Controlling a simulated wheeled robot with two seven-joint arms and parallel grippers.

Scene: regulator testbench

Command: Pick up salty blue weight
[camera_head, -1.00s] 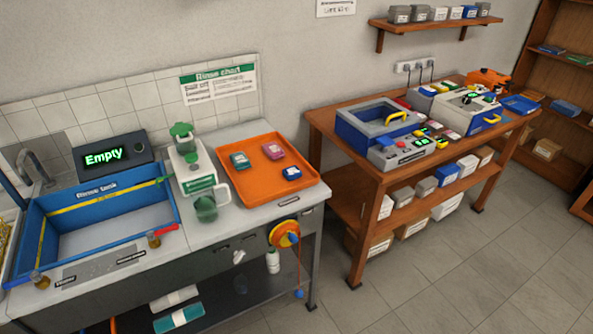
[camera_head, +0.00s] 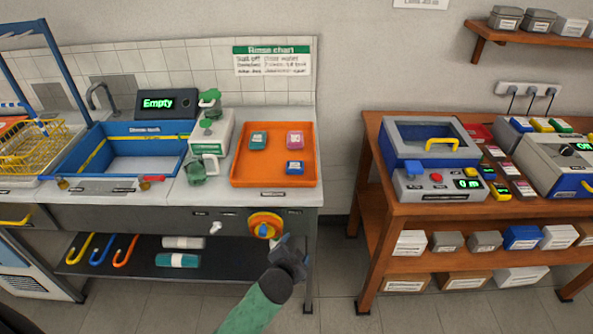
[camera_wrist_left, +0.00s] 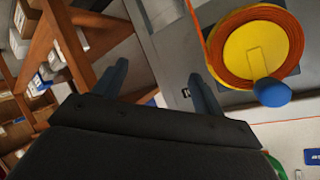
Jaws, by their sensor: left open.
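A small blue weight (camera_head: 295,168) with a white label lies at the lower right of the orange tray (camera_head: 241,181) on the counter in the head view. Its label is too small to read. A teal weight (camera_head: 258,141) and a pink weight (camera_head: 295,140) lie behind it in the same tray. My left gripper (camera_head: 290,247) is in front of the counter, below the tray's level and apart from the weights. In the left wrist view its two fingers (camera_wrist_left: 158,82) are spread with nothing between them. My right gripper is not in view.
A yellow-and-orange reel (camera_head: 265,226) sticks out of the counter front close to my left gripper; it also shows in the left wrist view (camera_wrist_left: 251,52). A green-and-white dispenser (camera_head: 211,132) stands left of the tray. A wooden bench (camera_head: 375,128) stands to the right, across a gap.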

